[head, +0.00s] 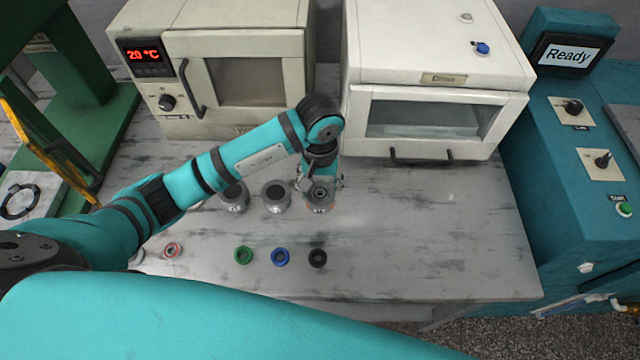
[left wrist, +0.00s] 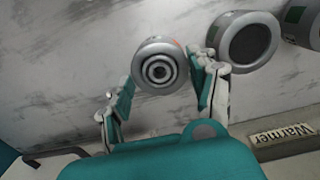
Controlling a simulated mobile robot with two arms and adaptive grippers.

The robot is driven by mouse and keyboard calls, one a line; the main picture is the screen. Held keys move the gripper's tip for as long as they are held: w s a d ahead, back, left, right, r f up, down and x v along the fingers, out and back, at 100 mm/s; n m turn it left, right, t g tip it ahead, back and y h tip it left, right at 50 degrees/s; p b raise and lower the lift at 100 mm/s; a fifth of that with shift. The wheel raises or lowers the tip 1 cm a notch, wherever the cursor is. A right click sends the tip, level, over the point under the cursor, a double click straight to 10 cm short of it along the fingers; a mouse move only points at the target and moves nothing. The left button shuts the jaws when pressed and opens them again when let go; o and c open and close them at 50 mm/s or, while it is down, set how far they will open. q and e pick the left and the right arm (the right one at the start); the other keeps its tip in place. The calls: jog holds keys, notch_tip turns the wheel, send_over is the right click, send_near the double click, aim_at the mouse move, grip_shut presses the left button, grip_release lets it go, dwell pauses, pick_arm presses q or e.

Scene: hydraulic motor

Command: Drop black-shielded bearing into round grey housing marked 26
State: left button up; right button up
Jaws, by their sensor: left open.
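The black-shielded bearing (head: 318,258) lies on the table at the right end of a row of bearings, with a dark ring around its centre. Three round grey housings stand behind: left (head: 233,198), middle (head: 276,198) and right (head: 319,204). Their marks are too small to read, so I cannot tell which is 26. My left gripper (head: 320,184) is open, pointing down over the right housing. In the left wrist view, its fingers (left wrist: 161,68) stand either side of that housing, which shows concentric rings inside; whether they touch it is unclear. My right gripper is not in view.
Blue (head: 281,257), green (head: 243,255) and red (head: 172,250) bearings lie left of the black one. A warmer (head: 180,70) and a white glass-fronted box (head: 430,110) stand at the back. The table's right side is clear.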

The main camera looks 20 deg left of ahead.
aim_at(320, 193)
pick_arm(q)
jog(key=shift+r, duration=0.25)
notch_tip(320, 193, up, 12)
jog(key=b, duration=0.2)
jog(key=shift+f, duration=0.15)
dwell(0.4)
